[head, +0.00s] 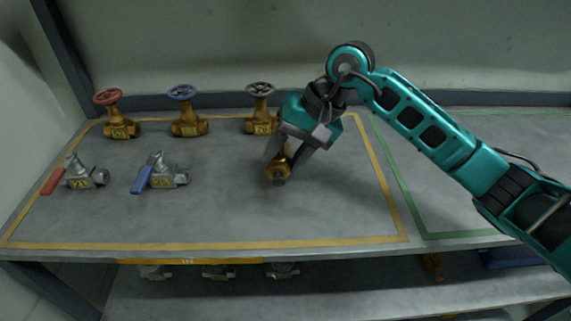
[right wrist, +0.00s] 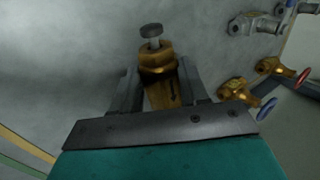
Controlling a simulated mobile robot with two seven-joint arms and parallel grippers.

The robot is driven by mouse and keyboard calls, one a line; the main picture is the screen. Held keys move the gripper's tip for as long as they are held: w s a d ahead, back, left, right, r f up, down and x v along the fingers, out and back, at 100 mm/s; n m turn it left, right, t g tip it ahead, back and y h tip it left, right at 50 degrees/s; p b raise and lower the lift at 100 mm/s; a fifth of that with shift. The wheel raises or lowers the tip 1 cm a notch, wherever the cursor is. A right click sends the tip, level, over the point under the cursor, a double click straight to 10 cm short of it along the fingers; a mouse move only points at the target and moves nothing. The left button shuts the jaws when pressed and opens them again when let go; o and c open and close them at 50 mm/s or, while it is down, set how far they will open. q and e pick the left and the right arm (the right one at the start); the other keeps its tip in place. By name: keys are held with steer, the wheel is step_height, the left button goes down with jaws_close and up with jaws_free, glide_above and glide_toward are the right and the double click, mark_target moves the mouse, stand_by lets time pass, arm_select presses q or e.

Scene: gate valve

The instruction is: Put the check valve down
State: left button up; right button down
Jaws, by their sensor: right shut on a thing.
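The check valve (head: 279,171) is a brass body with a grey end. My right gripper (head: 286,158) is shut on it, over the shelf area framed by a yellow line. In the right wrist view, the check valve (right wrist: 158,65) sits between the two fingers (right wrist: 160,85), its grey end pointing away from the gripper. I cannot tell whether the valve touches the shelf surface. Part of it is hidden by the fingers. My left gripper is not in view.
Gate valves with red (head: 111,115), blue (head: 185,112) and grey (head: 262,108) wheels stand along the back. Ball valves with red (head: 76,174) and blue (head: 159,174) levers are at left. The front middle of the yellow frame (head: 220,242) is clear. More valves lie on the lower shelf (head: 350,295).

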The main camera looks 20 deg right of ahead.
mark_target(290, 162)
steer(key=shift+f, duration=1.45)
steer(key=shift+f, duration=0.1)
steer(key=shift+f, duration=0.1)
steer(key=c, duration=0.8)
jaws_free()
steer(key=shift+c, duration=0.2)
steer(key=v, duration=1.2)
steer(key=shift+r, duration=0.2)
